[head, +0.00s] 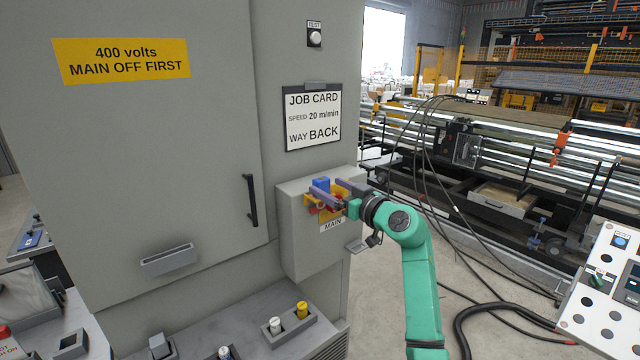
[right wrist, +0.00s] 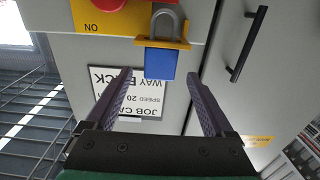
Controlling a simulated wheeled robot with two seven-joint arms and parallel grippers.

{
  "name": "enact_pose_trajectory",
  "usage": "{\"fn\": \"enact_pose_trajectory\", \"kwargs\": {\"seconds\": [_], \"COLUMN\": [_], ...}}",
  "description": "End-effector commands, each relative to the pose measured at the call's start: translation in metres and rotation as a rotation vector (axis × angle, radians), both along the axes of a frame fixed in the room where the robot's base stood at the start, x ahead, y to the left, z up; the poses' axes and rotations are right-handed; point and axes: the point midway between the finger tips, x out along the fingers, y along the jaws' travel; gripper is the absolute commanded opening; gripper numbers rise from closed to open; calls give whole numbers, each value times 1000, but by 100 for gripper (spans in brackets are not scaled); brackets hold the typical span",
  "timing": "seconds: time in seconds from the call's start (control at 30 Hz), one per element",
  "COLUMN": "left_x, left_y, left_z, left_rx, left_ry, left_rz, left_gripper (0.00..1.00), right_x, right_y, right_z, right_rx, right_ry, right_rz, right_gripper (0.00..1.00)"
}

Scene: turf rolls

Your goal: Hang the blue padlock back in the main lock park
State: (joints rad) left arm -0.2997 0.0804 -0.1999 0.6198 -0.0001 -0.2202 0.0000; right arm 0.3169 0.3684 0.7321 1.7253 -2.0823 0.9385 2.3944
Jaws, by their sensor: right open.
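The blue padlock (head: 321,184) is at the top of the MAIN switch box on the grey cabinet. In the right wrist view, which is upside down, its blue body (right wrist: 160,64) and grey shackle lie on either side of a yellow ledge (right wrist: 184,44). The shackle appears to pass through or behind that ledge; I cannot tell which. My right gripper (head: 328,192) is open, its fingers on either side of the padlock body, with gaps showing in the wrist view (right wrist: 158,80). The red switch handle (right wrist: 112,3) is on a yellow plate beside the padlock. My left gripper is out of view.
The MAIN box (head: 300,235) juts from the cabinet. The cabinet door has a black handle (head: 250,200) and a grey holder (head: 169,260). A job card (head: 313,118) hangs above the box. A lower ledge holds white and yellow items (head: 301,309). A control panel (head: 605,290) stands right.

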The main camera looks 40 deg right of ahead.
Motion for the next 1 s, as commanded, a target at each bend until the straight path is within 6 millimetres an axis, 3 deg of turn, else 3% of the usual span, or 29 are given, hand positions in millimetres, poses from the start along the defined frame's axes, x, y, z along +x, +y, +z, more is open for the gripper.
{"fn": "enact_pose_trajectory", "kwargs": {"seconds": [0.03, 0.13, 0.33, 0.37, 0.5, 0.6, 0.87, 1.0], "left_x": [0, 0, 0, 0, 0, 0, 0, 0], "left_y": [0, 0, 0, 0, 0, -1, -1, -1], "left_z": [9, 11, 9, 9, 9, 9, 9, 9], "left_rx": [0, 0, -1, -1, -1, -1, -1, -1], "left_ry": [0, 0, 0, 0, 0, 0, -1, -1], "left_rz": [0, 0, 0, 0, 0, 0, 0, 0], "left_gripper": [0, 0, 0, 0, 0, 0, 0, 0], "right_x": [10, 24, 27, 27, 26, 26, 26, 26], "right_y": [1, 0, 0, 0, 0, 0, 0, 0], "right_z": [4, 2, 0, 0, 0, 0, 2, 14], "right_rx": [5, 3, 0, 0, 0, 1, 0, -3], "right_ry": [0, -1, -1, -1, -1, -1, -2, -4], "right_rz": [2, 1, 0, 0, 0, 0, 0, 0], "right_gripper": [88, 88, 88, 84, 30, 0, 0, 0]}}
